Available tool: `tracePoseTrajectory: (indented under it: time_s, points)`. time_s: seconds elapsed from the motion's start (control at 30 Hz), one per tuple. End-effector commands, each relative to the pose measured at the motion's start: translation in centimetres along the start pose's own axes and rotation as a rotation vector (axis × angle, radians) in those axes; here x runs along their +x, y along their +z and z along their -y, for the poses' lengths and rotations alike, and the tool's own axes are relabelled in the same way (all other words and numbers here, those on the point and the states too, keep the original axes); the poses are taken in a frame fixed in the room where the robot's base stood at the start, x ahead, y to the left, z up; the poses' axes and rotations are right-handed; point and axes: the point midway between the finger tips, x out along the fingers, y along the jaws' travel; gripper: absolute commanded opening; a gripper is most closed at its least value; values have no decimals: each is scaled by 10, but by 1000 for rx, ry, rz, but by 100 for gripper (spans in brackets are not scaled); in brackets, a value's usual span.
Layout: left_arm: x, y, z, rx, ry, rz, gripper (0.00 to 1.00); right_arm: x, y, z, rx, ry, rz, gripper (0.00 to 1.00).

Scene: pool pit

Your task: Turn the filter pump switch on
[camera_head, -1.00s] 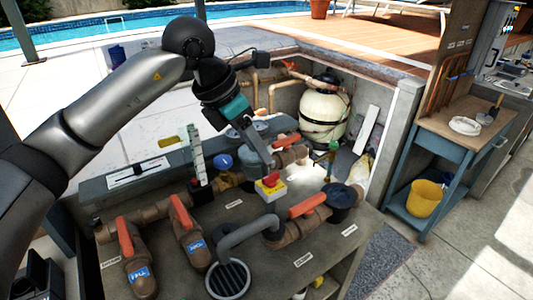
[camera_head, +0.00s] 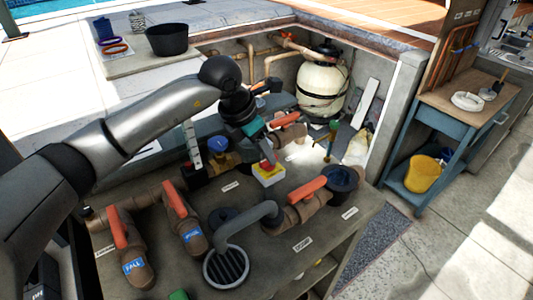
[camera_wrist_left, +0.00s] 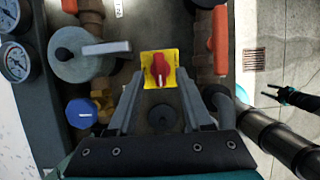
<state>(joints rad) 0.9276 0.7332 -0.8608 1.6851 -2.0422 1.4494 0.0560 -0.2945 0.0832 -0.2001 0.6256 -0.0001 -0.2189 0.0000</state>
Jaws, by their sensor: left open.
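The switch is a yellow box with a red rotary knob (camera_head: 268,172) on the grey bench top. In the left wrist view the red knob (camera_wrist_left: 159,70) points roughly up and down the picture. My left gripper (camera_head: 266,158) is right above the switch, pointing down at it. In the wrist view the open fingers of my left gripper (camera_wrist_left: 159,80) lie on either side of the yellow box, with the knob between their tips. I cannot tell whether they touch it. A small dark gripper shape (camera_wrist_left: 285,95), seemingly my right one, shows at the right edge of the wrist view.
Brown pipes with orange valve handles (camera_head: 306,190) and a grey pipe (camera_head: 246,222) with a round grate (camera_head: 226,267) surround the switch. A cream filter tank (camera_head: 324,82) stands behind. A blue side table (camera_head: 421,134) stands right. Pressure gauges (camera_wrist_left: 15,62) show in the wrist view.

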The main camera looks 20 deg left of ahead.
Motion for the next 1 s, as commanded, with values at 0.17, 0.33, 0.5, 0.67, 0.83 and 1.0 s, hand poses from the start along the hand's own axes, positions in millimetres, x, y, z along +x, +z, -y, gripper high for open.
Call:
tracePoseTrajectory:
  time_s: [0.17, 0.33, 0.5, 0.67, 0.83, 1.0]
  points:
    - [20, 0, 0, -2, -1, 0, 50, 0, 0, 0, 0, 0, 0, 50]
    - [25, 0, 0, 0, -1, 0, 50, 0, 2, 1, 1, -1, 4, 50]
    - [25, 0, 0, 0, 0, 1, 50, -1, 6, 3, 1, -3, 10, 50]
    - [25, 0, 0, 0, 0, 1, 35, -1, 7, 5, 3, -6, 12, 50]
    - [25, 0, 0, -1, 0, 1, 16, -1, 7, 6, 3, -7, 13, 50]
    - [25, 0, 0, -1, 0, 1, 0, -1, 7, 6, 3, -7, 13, 50]
